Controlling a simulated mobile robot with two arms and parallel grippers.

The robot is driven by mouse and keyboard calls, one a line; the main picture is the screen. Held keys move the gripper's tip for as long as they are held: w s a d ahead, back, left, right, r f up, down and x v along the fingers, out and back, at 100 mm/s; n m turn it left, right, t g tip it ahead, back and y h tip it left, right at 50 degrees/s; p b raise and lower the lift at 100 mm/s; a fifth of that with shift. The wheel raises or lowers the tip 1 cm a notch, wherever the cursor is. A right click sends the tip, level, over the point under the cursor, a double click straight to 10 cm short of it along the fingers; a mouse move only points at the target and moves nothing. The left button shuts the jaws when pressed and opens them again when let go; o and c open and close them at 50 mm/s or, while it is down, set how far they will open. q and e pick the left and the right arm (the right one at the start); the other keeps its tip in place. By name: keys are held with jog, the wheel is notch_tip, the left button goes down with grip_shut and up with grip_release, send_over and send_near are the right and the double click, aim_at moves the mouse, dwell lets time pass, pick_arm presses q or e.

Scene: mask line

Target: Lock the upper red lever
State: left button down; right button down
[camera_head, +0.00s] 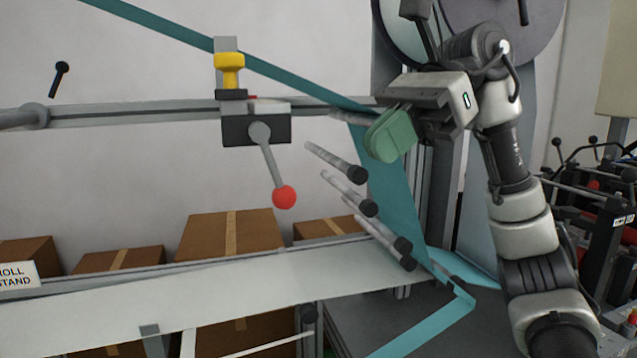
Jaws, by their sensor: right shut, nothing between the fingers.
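The lever (265,155) is a grey rod with a red ball knob (284,197) at its end. It hangs down and slightly right from a dark and grey clamp block (255,126) on the upper rail. My right gripper (385,138), with green fingers, is shut and empty. It is to the right of the lever and higher than the red knob, clearly apart from it in the picture. My left gripper is out of view.
A yellow knob (229,70) stands above the clamp block. A teal web (395,190) runs behind my right gripper and past several rollers (345,190). Cardboard boxes (195,238) stand behind the lower white panel (220,300). Open space lies between the lever and my right gripper.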

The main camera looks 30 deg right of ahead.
aim_at(294, 203)
jog(key=x, duration=0.3)
jog(key=r+x, duration=0.1)
jog(key=x, duration=0.1)
jog(key=a+p+x, duration=0.1)
jog(key=x, duration=0.2)
jog(key=shift+w+a+r, duration=0.15)
jog(key=shift+w+a, duration=0.1)
jog(key=shift+s+d, duration=0.1)
jog(key=a+y+b, duration=0.1)
jog(key=b, duration=0.1)
jog(key=f+y+b, duration=0.1)
jog(key=b, duration=0.1)
jog(key=shift+w+a+f+y, duration=0.25)
jog(key=shift+a+y, duration=0.05)
jog(key=shift+a, duration=0.1)
jog(key=shift+r, duration=0.1)
